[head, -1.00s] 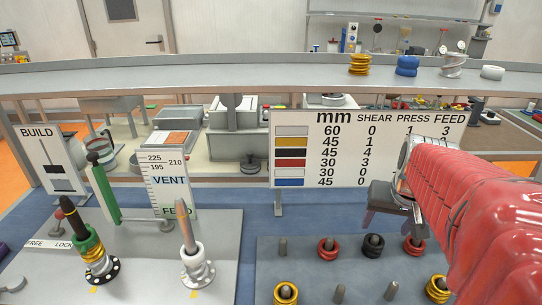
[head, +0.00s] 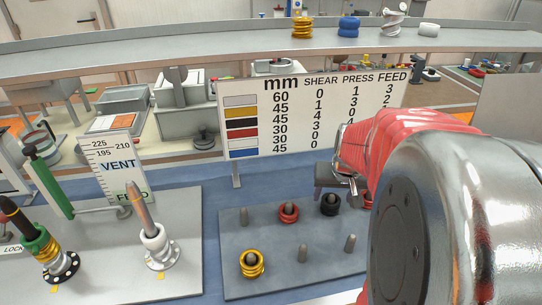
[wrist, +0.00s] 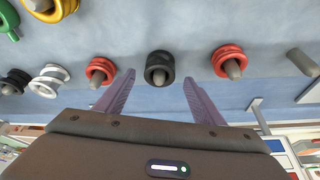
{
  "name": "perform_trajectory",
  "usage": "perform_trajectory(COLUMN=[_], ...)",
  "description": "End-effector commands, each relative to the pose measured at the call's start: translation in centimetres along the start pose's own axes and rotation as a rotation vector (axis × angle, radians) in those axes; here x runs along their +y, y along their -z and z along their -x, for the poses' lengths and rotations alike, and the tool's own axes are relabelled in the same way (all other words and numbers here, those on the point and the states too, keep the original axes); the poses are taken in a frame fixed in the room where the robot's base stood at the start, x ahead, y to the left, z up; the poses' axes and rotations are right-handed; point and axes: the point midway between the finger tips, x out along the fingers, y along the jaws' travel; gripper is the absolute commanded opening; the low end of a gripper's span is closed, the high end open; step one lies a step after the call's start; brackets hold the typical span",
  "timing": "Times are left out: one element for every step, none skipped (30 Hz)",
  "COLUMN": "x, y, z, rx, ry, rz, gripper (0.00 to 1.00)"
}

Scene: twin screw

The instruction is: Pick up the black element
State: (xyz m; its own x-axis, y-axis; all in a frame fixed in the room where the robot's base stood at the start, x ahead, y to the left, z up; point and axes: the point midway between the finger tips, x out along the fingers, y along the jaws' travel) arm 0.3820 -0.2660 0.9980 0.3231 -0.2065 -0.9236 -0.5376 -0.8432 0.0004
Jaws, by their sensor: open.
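The black element (head: 330,204) is a black ring on a grey peg of the rack board. It also shows in the wrist view (wrist: 159,68), at the upper middle, beyond and between my fingertips. My gripper (wrist: 158,82) is open and empty, its two purple fingers pointing toward the black element without visibly touching it. In the head view my gripper (head: 335,180) is beside and just above the black element, partly hidden by my red arm.
A red element (wrist: 101,71) and another red element (wrist: 229,62) flank the black one. A yellow element (head: 252,264) sits on a nearer peg of the grey board (head: 235,285). Bare pegs (head: 303,254) stand nearby. The chart sign (head: 300,115) stands behind the board.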

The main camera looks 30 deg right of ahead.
Motion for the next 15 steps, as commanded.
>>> perform_trajectory(x=[0.0, 0.0, 0.0, 0.0, 0.0, 0.0, 0.0, 0.0, 0.0, 0.0, 0.0, 0.0, 0.0, 0.0, 0.0], y=[0.0, 0.0, 0.0, 0.0, 0.0, 0.0, 0.0, 0.0, 0.0, 0.0, 0.0, 0.0, 0.0, 0.0, 0.0], z=[-0.1, 0.0, 0.0, 0.0, 0.0, 0.0, 0.0, 0.0, -0.1, -0.2, -0.3, -0.5, -0.8, -1.0, -1.4], rx=[0.000, 0.000, 0.000, 0.000, 0.000, 0.000, 0.000, 0.000, -0.001, -0.001, -0.002, -0.003, -0.004, -0.004, -0.004], ry=[0.000, 0.000, 0.000, 0.000, 0.000, 0.000, 0.000, 0.000, 0.000, 0.000, 0.000, 0.000, 0.000, 0.000, 0.000], rz=[0.000, 0.000, 0.000, 0.000, 0.000, 0.000, 0.000, -0.001, -0.001, -0.001, -0.001, -0.001, -0.001, -0.001, -0.001], gripper=[0.62, 0.62, 0.62, 0.62, 0.62, 0.62, 0.62, 0.62, 0.62, 0.62, 0.62, 0.62, 0.62, 0.62, 0.62])
